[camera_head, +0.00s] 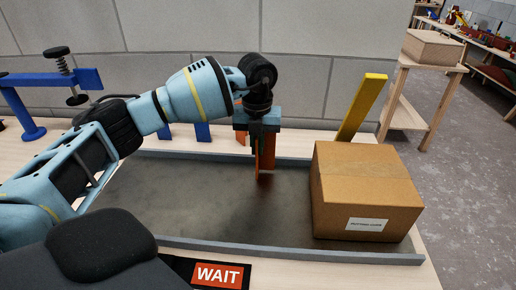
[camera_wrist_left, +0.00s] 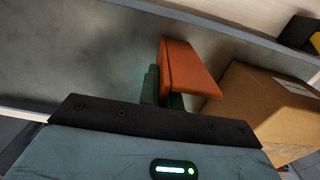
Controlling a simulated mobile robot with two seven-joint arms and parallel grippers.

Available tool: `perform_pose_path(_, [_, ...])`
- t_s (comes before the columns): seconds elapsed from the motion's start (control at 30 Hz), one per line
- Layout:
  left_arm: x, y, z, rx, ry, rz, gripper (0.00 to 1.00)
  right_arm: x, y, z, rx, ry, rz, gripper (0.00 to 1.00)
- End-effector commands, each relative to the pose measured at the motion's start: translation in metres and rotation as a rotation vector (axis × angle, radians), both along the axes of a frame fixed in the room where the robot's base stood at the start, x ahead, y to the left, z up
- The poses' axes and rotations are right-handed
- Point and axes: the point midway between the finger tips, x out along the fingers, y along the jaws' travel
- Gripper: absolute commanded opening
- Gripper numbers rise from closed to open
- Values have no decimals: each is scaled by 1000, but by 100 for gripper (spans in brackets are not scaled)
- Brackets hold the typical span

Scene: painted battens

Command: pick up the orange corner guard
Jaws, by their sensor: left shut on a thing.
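The orange corner guard (camera_wrist_left: 190,72) is between the fingers of my left gripper (camera_wrist_left: 162,92) in the left wrist view. In the head view, my left gripper (camera_head: 262,135) points down over the dark tray, with the orange corner guard (camera_head: 268,150) upright in its fingers. The fingers are shut on the guard and hide part of it. The guard's lower end is close to the tray floor; I cannot tell whether it touches. My right gripper is not in view.
A cardboard box (camera_head: 365,190) stands at the right end of the grey-rimmed tray (camera_head: 300,254), right of my gripper. A yellow batten (camera_head: 362,106) leans behind it. A blue clamp (camera_head: 62,78) is at the back left. The tray floor left of the gripper is clear.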

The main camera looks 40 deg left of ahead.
Motion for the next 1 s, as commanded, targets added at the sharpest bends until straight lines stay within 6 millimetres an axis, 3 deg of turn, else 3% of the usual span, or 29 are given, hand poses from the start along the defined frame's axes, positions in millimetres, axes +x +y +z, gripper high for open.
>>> perform_pose_path(0.2, [1,-1,29,-2,-3,-1,0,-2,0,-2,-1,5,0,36])
perform_pose_path(0.8, [-107,-48,37,1,-1,-5,0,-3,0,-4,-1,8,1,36])
perform_pose_path(1.0, [-133,-59,39,0,1,-3,0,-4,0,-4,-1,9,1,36])
